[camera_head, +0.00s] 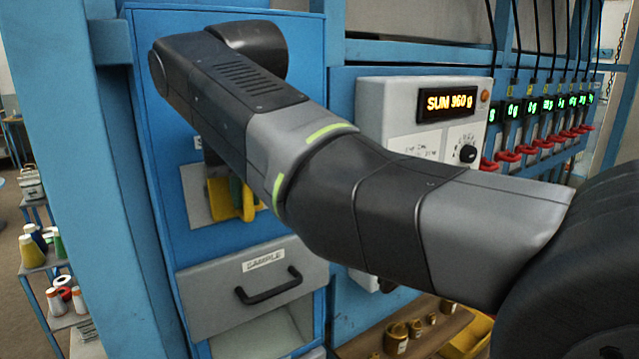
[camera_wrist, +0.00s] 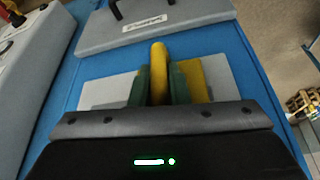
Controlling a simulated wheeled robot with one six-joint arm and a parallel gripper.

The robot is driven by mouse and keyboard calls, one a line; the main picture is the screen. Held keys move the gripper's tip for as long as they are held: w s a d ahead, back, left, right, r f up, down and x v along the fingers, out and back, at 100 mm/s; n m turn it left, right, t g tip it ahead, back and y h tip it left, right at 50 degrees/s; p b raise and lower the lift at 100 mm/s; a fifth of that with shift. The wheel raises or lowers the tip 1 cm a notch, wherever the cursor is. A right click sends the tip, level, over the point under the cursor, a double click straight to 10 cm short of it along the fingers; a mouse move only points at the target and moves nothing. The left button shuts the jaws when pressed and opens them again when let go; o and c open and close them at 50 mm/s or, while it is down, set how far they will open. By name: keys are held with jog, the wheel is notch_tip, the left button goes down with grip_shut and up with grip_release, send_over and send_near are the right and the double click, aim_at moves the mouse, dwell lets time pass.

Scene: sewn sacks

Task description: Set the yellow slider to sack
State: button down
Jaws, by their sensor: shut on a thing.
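The yellow slider (camera_head: 246,203) sits on a pale plate (camera_head: 196,208) on the blue cabinet front, partly hidden behind my arm. In the wrist view the slider's yellow handle (camera_wrist: 159,66) stands between the two green fingers of my gripper (camera_wrist: 158,84), which is shut on it. A wider yellow part of the slider shows to the right of the fingers. A label above the plate is mostly hidden by my arm, so the slider's setting cannot be read.
Below the plate is a grey drawer (camera_head: 225,300) labelled SAMPLE with a black handle (camera_head: 268,287). To the right, a grey control box (camera_head: 400,110) shows "SUM 960 g" and has a dial. A shelf with thread spools (camera_head: 32,250) stands at left.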

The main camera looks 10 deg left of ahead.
aim_at(227, 196)
jog(key=shift+s+a, duration=0.9)
jog(key=shift+s, duration=0.1)
jog(key=c, duration=1.8)
grip_release()
jog(key=o, duration=0.4)
jog(key=shift+s+a, duration=0.15)
jog(key=shift+s, duration=0.05)
jog(key=shift+w, duration=0.1)
jog(key=shift+r, duration=0.15)
